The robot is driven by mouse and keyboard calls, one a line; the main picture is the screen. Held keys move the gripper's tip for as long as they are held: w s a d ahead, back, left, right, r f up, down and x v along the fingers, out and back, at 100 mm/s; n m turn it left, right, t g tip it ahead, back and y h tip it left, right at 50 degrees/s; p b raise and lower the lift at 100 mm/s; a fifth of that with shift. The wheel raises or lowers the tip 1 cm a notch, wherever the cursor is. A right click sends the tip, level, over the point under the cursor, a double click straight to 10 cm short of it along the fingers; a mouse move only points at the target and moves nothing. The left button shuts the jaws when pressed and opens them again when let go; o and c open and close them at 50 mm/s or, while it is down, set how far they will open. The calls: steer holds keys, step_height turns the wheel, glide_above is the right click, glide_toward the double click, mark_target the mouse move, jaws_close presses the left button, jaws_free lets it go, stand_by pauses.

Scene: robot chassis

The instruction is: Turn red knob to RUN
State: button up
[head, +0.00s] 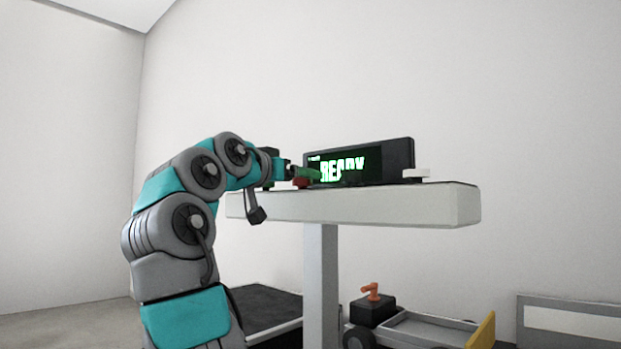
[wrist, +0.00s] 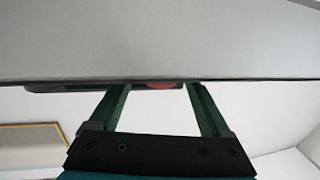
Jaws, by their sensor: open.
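In the wrist view a strip of the red knob (wrist: 160,85) shows between the fingertips; the rest is hidden by a grey surface. My gripper (head: 305,174) is at the knob, its green fingers just above and beside it in the head view. The gripper (wrist: 158,88) is open, one finger on each side of the red strip. I cannot tell whether the fingers touch it. The knob's pointer and RUN mark are not visible.
A dark display box (head: 397,156) reading "READY" stands on the white table (head: 400,206), close behind the gripper. A small white piece (head: 416,173) lies at its right. Below are a wheeled chassis with a yellow panel (head: 482,332) and an orange part (head: 372,291).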

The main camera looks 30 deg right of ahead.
steer(key=x, duration=0.4)
steer(key=shift+w+d, duration=0.1)
steer(key=shift+d, duration=0.15)
steer(key=shift+p, duration=0.35)
jaws_close()
